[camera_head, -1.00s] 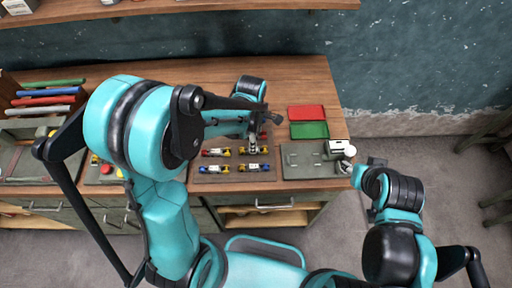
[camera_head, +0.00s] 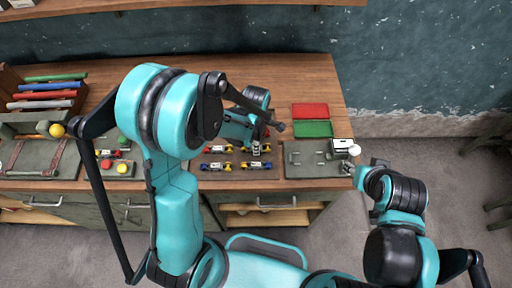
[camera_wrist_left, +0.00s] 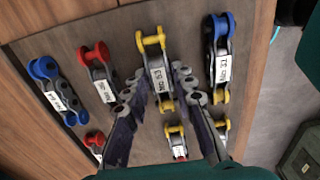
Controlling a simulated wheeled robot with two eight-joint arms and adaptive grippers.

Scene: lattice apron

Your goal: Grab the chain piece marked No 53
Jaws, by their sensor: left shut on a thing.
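The chain piece marked No 53 (camera_wrist_left: 157,77) has yellow ends, a grey middle and a white label. It is in the centre of the left wrist view. My left gripper (camera_wrist_left: 156,90) is shut on it, one finger on each side of its middle. In the head view the left gripper (camera_head: 257,142) is over the brown board, and its arm hides part of it. I cannot tell whether the piece is clear of the board. My right gripper (camera_head: 376,166) is at the bench's right front edge; its fingers are too small to read.
On the brown board (camera_wrist_left: 130,28), a red-ended piece (camera_wrist_left: 99,70) and a blue one (camera_wrist_left: 58,90) lie left, and a dark blue and yellow piece (camera_wrist_left: 218,58) lies right. Red (camera_head: 310,110) and green (camera_head: 312,129) trays are behind a grey plate (camera_head: 305,160).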

